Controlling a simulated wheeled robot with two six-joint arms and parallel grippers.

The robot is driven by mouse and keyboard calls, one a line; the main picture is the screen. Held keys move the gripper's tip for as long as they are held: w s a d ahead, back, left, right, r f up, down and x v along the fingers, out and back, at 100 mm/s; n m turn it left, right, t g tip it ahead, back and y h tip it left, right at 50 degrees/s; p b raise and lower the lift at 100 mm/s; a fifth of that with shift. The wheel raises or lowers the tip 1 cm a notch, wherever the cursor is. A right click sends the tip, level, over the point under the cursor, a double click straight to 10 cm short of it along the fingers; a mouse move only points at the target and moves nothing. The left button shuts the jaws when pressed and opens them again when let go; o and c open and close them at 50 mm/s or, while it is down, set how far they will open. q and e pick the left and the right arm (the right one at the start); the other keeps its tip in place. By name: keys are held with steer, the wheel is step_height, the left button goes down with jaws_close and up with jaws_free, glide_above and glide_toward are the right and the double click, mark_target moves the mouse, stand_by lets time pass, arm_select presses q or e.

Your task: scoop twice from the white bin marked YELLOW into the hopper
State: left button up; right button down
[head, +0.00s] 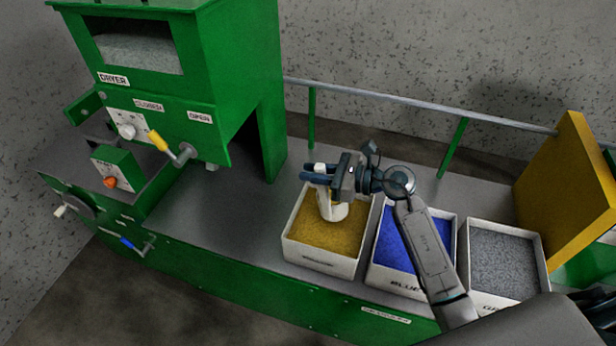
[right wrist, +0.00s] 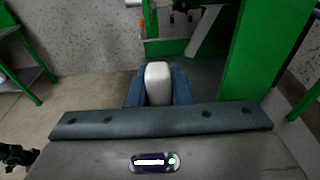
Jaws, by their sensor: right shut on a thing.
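The white bin with yellow granules (head: 334,238) stands on the grey bench, left of the other bins; its front label is too small to read. My right gripper (head: 318,174) is over this bin, shut on the white handle of a scoop (head: 333,209). The scoop hangs below the fingers, at or just above the granules; I cannot tell if it touches them or holds any. In the right wrist view the white handle (right wrist: 158,84) sits between the blue fingers. A green hopper marked DRYER (head: 140,50) stands at the left with grey material behind its window.
A bin of blue granules (head: 397,243) and a bin of grey granules (head: 503,262) stand to the right. A yellow panel (head: 568,200) closes the right end. A rail (head: 420,108) runs behind. A yellow-handled lever (head: 158,141) sticks out under the hopper. The bench between hopper and bins is clear.

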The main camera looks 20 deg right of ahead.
step_height(320, 180, up, 9)
steer(key=s+d+t+y, duration=0.1)
steer(key=d, duration=0.1)
steer(key=shift+s+d+y+p, duration=0.3)
steer(key=shift+s+p, duration=0.1)
steer(key=shift+p, duration=0.05)
stand_by(0.6)
